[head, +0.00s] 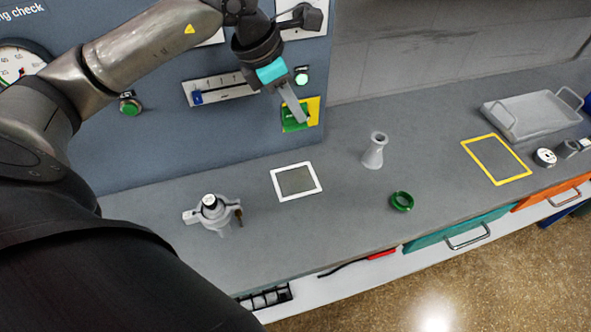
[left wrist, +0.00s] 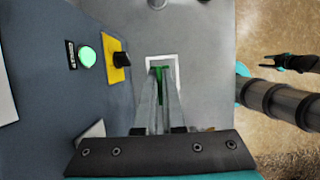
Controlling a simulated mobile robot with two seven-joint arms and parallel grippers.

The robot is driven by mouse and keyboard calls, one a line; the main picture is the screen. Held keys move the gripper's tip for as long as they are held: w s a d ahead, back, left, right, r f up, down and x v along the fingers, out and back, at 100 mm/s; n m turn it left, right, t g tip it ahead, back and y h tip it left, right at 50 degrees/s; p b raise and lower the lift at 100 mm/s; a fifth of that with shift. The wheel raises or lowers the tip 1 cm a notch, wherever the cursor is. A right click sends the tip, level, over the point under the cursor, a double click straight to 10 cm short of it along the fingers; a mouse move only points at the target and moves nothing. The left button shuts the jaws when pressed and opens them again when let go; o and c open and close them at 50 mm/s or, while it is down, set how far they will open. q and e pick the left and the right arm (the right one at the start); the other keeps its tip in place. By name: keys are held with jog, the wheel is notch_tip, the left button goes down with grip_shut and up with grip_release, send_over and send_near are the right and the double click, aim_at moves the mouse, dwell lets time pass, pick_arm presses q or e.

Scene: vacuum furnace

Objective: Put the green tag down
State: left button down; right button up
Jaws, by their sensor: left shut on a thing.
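My left gripper (head: 296,108) is shut on the green tag (head: 292,121) and holds it in the air in front of the blue panel. In the left wrist view the green tag (left wrist: 160,78) shows as a narrow green strip between the fingertips (left wrist: 160,92); the fingers hide part of it. Beneath it in that view lies a white-framed square (left wrist: 150,63) on the bench, which also shows in the head view (head: 275,186). My right gripper (left wrist: 271,62) shows small at the right of the left wrist view, its fingers apart and empty.
Behind the tag, a yellow plate (head: 314,108) with a dark knob (left wrist: 122,59) is on the panel. The grey bench (head: 340,215) holds a clamp-like fitting (head: 213,212), a grey flask-shaped part (head: 374,151), a green ring (head: 402,201), a yellow frame (head: 465,147) and a grey tray (head: 532,114).

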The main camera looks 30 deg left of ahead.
pick_arm(q)
notch_tip(320, 180, down, 14)
jog(key=shift+r+b, duration=0.15)
jog(key=shift+b, duration=0.4)
jog(key=shift+f, duration=2.05)
jog(key=shift+f+b, duration=0.15)
jog(key=shift+b, duration=0.25)
jog(key=c, duration=1)
grip_release()
jog(key=shift+r, duration=0.35)
jog(key=p+v, duration=0.1)
jog(key=v, duration=1)
jog(key=shift+a+r, duration=0.1)
jog(key=shift+r, duration=0.2)
